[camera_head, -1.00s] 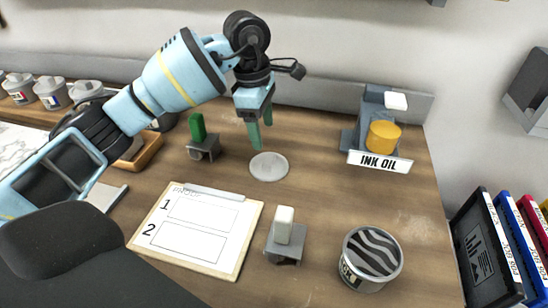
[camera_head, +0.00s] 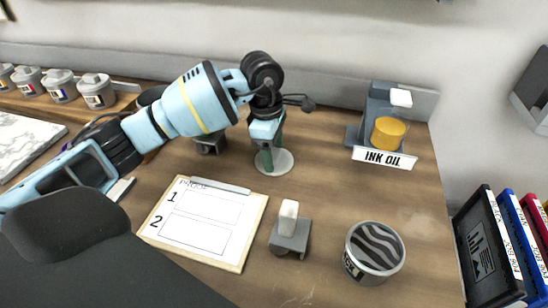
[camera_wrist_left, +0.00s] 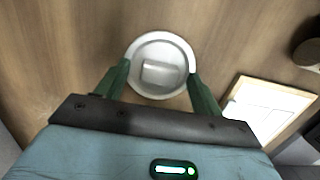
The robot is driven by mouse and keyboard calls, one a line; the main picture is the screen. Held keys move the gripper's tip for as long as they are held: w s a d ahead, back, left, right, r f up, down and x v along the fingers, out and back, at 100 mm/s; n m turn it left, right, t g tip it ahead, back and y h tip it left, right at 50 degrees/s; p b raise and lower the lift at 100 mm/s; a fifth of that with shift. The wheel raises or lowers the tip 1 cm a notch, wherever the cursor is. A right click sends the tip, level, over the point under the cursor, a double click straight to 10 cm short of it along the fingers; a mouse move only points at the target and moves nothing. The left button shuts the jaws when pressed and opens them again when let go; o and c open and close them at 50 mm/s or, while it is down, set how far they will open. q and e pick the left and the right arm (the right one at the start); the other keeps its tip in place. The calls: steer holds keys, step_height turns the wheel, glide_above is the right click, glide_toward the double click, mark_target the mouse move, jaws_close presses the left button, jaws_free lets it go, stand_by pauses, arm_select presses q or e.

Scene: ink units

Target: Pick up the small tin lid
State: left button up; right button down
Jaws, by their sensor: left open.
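The small tin lid (camera_head: 284,162) is a round, light grey disc lying flat on the wooden bench, right of centre-left in the head view. In the left wrist view the lid (camera_wrist_left: 160,88) shows a raised bar-shaped grip (camera_wrist_left: 158,72) in its middle. My left gripper (camera_head: 268,160) is open and low over the lid, pointing down. In the wrist view its two green fingers (camera_wrist_left: 158,85) stand to the left and right of the grip, overlapping the lid's lower sides. I cannot tell whether the fingertips touch the lid. My right gripper is not in view.
A proof clipboard (camera_head: 202,222) lies in front of the lid. A grey holder with a white block (camera_head: 288,218) and a striped open tin (camera_head: 374,250) stand nearer right. The ink oil stand (camera_head: 385,140) is at the back right. Bench around the lid's right is clear.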

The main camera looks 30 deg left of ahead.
mark_target(273, 154)
arm_select(q)
steer(key=c, duration=1.1)
steer(key=shift+o, duration=0.2)
steer(key=shift+r, duration=0.1)
step_height(273, 154, up, 10)
